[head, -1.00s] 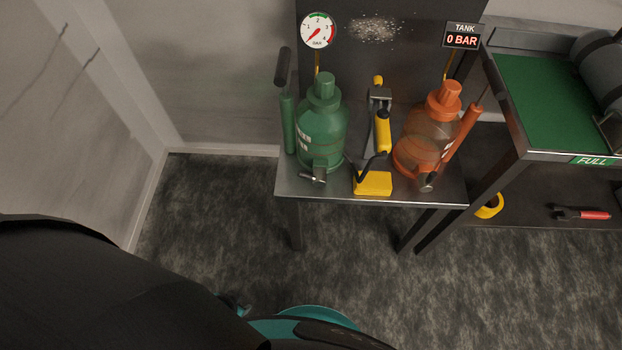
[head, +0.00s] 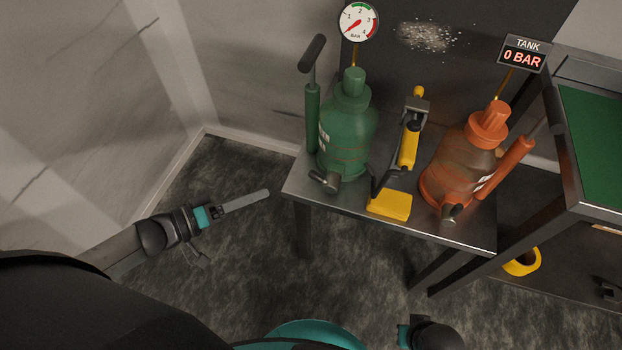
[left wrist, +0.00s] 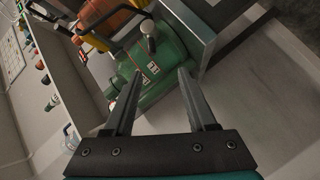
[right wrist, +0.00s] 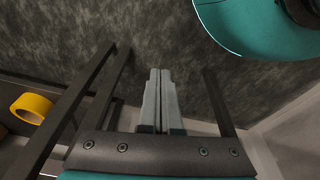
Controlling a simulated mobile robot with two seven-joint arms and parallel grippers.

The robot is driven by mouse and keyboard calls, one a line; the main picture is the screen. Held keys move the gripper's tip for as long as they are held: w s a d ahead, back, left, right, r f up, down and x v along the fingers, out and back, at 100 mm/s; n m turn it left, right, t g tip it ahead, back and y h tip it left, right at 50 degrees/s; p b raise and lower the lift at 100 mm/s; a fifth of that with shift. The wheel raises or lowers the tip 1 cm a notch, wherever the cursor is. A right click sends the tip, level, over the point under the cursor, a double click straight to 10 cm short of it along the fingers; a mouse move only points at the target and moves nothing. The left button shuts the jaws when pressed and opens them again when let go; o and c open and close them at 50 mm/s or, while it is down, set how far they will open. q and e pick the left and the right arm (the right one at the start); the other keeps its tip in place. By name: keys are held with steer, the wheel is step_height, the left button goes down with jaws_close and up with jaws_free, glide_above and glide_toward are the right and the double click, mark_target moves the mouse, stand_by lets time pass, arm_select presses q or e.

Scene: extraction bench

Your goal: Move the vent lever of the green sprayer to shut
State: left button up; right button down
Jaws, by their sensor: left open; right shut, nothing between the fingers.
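The green sprayer (head: 347,140) stands upright at the left of the metal bench, its pump handle (head: 313,50) on its left side. A small grey lever fitting (head: 324,181) sticks out low on its front; I cannot tell its setting. The sprayer (left wrist: 160,65) also shows in the left wrist view, with the grey fitting (left wrist: 149,36) near the top. My left gripper (head: 262,195) is open and empty, left of the bench and apart from the sprayer; its fingers (left wrist: 160,75) point towards the sprayer. My right gripper (right wrist: 160,73) is shut and empty over the floor.
A yellow tool (head: 390,203) and an orange sprayer (head: 462,165) stand right of the green one. A round gauge (head: 358,22) and a 0 BAR display (head: 524,54) are behind. A green-topped cart (head: 595,140) is at right. The floor left of the bench is clear.

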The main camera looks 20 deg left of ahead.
mark_target(311, 178)
arm_select(q)
steer(key=shift+h, duration=0.3)
steer(key=b+x, duration=0.1)
steer(key=x, duration=0.3)
steer(key=b+x, duration=0.2)
steer(key=x, duration=0.3)
steer(key=d+b+x, duration=0.1)
steer(key=b+x, duration=0.1)
steer(key=x, duration=0.2)
steer(key=shift+d+r, duration=0.25)
steer(key=shift+w+d+b, duration=0.35)
steer(key=shift+w+d, duration=0.1)
arm_select(e)
steer(key=w+r+t, duration=0.2)
steer(key=w+r, duration=0.2)
steer(key=r, duration=0.7)
steer(key=shift+w+a+r, duration=0.15)
steer(key=shift+a+r, duration=0.25)
arm_select(q)
steer(key=shift+c, duration=0.4)
jaws_close()
